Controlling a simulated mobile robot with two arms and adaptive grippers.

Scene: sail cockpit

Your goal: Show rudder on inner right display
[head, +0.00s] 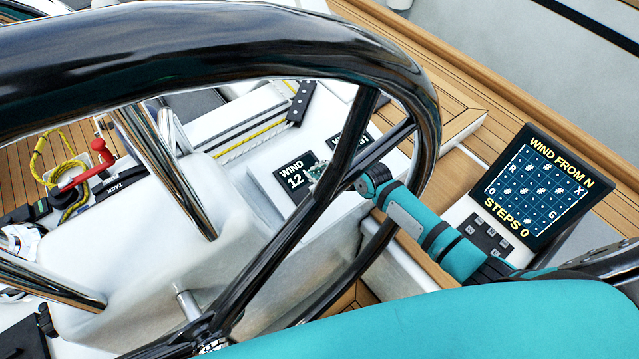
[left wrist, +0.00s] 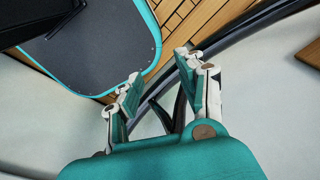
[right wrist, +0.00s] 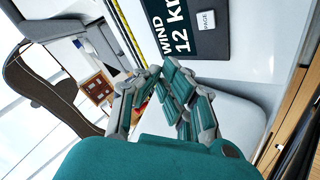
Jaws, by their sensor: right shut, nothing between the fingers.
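Two small dark displays sit on the white console beyond the wheel. The left one (head: 294,176) reads "WIND 12". The other (head: 350,143) is mostly hidden behind a wheel spoke, and only the start of a word beginning with W shows. In the right wrist view a display (right wrist: 182,42) reads "WIND 12" with a pale PAGE button (right wrist: 206,21). My right arm reaches through the wheel, and my right gripper (head: 316,171) is shut and empty beside the displays, partly hidden by the spoke. Its fingers (right wrist: 163,70) are just short of the display. My left gripper (left wrist: 158,66) is open and empty.
The black steering wheel (head: 402,80) and its spokes surround my right arm. A larger screen (head: 535,186) at right reads "WIND FROM N" and "STEPS 0", with buttons (head: 489,238) below. A red handle (head: 88,175) and yellow rope (head: 75,170) lie at left.

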